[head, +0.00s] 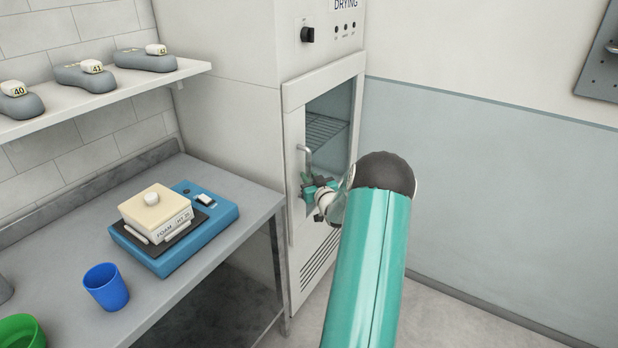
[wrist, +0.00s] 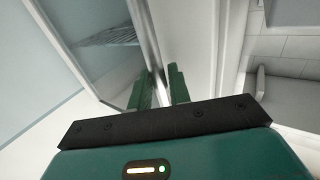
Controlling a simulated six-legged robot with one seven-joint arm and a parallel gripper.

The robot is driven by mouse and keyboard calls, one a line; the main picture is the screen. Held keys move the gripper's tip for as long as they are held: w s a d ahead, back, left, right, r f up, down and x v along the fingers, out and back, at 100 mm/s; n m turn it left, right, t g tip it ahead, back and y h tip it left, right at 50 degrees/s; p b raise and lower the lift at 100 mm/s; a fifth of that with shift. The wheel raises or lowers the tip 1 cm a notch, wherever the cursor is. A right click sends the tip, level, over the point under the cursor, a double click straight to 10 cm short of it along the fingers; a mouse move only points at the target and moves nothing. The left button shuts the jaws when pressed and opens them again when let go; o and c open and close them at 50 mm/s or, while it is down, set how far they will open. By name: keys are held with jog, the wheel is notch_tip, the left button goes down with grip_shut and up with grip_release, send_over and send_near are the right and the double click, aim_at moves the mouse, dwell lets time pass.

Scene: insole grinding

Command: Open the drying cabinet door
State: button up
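The drying cabinet (head: 225,130) stands in the corner, and its framed glass door (head: 294,120) looks shut in the head view. The vertical door handle (head: 303,158) is a light metal bar on the door's left side; its lower part is hidden by my gripper. My gripper (head: 318,190) is at the handle, partly covered by my arm. In the wrist view the handle bar (wrist: 147,45) runs down between the two green fingers of my gripper (wrist: 161,86). The fingers lie close on both sides of the bar and appear shut on it.
A grey bench (head: 60,235) left of the cabinet holds a blue device (head: 222,213) with a foam box (head: 155,212), a blue cup (head: 106,290) and a green bowl (head: 20,332). A shelf (head: 190,68) carries grey lasts above. Floor right of the cabinet looks clear.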

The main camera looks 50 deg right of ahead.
jog(key=shift+w+d, duration=0.1)
jog(key=shift+w, duration=0.05)
grip_shut()
